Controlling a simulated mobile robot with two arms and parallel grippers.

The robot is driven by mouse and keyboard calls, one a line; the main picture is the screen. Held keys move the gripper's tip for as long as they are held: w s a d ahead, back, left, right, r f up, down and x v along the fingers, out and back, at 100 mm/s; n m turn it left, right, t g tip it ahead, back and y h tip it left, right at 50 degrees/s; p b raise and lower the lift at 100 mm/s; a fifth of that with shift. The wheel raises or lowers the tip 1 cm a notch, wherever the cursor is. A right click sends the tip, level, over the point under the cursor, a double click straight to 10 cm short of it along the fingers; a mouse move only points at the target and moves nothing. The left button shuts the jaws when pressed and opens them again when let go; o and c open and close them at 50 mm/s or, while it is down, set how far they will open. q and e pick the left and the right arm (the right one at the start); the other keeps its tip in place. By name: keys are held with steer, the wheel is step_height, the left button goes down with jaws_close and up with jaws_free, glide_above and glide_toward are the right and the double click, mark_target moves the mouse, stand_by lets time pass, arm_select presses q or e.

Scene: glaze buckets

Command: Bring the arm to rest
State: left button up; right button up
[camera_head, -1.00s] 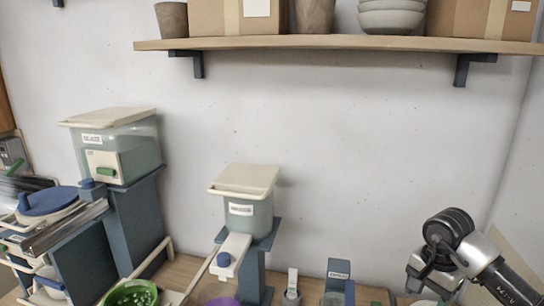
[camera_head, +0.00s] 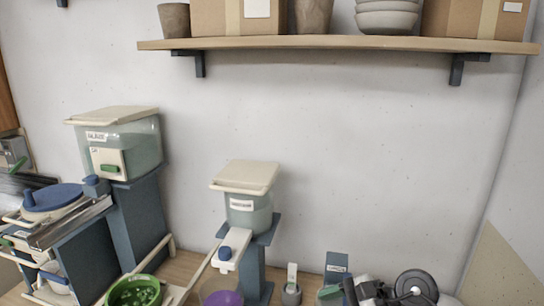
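Part of my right arm (camera_head: 400,290), with black round joints and silver links, shows low at the right edge of the table. My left gripper is not in view either, so I cannot see whether either one holds anything.
A large clear glaze bucket (camera_head: 139,149) stands on a blue stand at the left; a smaller one (camera_head: 250,214) stands in the middle. Below are a green bowl (camera_head: 112,295) and a purple bowl (camera_head: 222,298). A wooden shelf (camera_head: 330,43) with pots and boxes spans the wall above.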

steer(key=s+a+r+m+t+y, duration=0.2)
steer(key=a+r+m+t+y, duration=0.2)
steer(key=r+m+t+y, duration=0.6)
steer(key=s+d+f+m+t+h, duration=0.15)
steer(key=d+f+m+h, duration=0.45)
steer(key=m+h, duration=0.8)
steer(key=s+d+f+m+t+h, duration=0.1)
steer(key=d+f+m+t+h, duration=0.4)
steer(key=m, duration=1.5)
steer(key=s+d+f+m+g+h, duration=0.1)
steer(key=s+f+m+g, duration=0.55)
steer(key=s, duration=0.35)
steer(key=s+d+f+m+g+h, duration=0.1)
steer(key=s+f+m+g, duration=0.4)
steer(key=s+f+g, duration=0.4)
step_height(320, 180, down, 36)
steer(key=s+g+b, duration=0.1)
steer(key=s+b, duration=0.1)
steer(key=b, duration=1)
steer(key=s+d+f+b, duration=0.1)
steer(key=s+f+b, duration=0.3)
steer(key=f, duration=0.9)
steer(key=s+d+f+g+b, duration=0.1)
steer(key=s+f+b, duration=0.4)
steer(key=s+f, duration=0.6)
step_height(320, 180, down, 2)
steer(key=shift+s+d+f+n+h, duration=0.2)
steer(key=shift+s+n+h, duration=0.1)
steer(key=shift+n, duration=0.15)
